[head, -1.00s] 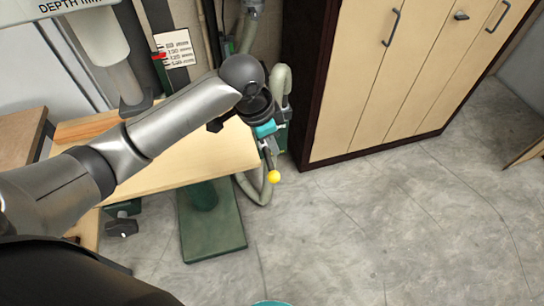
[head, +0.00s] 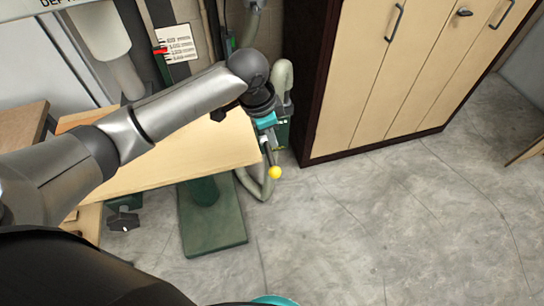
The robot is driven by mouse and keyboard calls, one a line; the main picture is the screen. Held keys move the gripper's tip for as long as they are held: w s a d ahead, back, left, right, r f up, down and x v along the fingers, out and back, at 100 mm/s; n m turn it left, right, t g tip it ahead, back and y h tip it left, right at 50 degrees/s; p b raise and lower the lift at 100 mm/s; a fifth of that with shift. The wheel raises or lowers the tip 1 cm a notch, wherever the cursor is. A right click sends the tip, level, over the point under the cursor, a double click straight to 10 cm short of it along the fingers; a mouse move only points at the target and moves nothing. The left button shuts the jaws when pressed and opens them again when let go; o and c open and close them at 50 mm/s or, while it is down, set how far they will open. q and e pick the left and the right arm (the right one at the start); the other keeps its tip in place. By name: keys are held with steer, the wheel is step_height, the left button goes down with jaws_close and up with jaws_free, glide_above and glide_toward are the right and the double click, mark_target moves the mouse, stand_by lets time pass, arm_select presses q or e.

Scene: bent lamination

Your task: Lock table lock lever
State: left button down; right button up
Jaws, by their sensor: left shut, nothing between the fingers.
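The table (head: 185,165) is a light wooden work surface on a green pedestal, at the left in the head view. A lever with a yellow ball knob (head: 275,172) shows at the table's right edge. My left arm crosses over the table. Its gripper (head: 269,143) is shut and empty, just above the yellow knob. I cannot tell whether its fingertips touch the lever. The lever's pivot is hidden behind my gripper. A dark knob (head: 122,222) sits below the table's left front. My right gripper is not in view.
A cabinet (head: 385,75) with light doors stands at the right. A grey-green hose (head: 258,190) hangs beside the table. The green base plate (head: 210,235) rests on the floor. The grey floor (head: 400,220) at the right front is clear.

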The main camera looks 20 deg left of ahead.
mark_target(275, 164)
arm_select(q)
steer(key=x, duration=0.3)
steer(key=a+x, duration=0.1)
steer(key=x, duration=0.2)
steer(key=b+x, duration=0.1)
steer(key=x, duration=0.2)
steer(key=shift+s+a+f, duration=0.2)
steer(key=shift+s+f, duration=0.05)
steer(key=shift+f, duration=0.2)
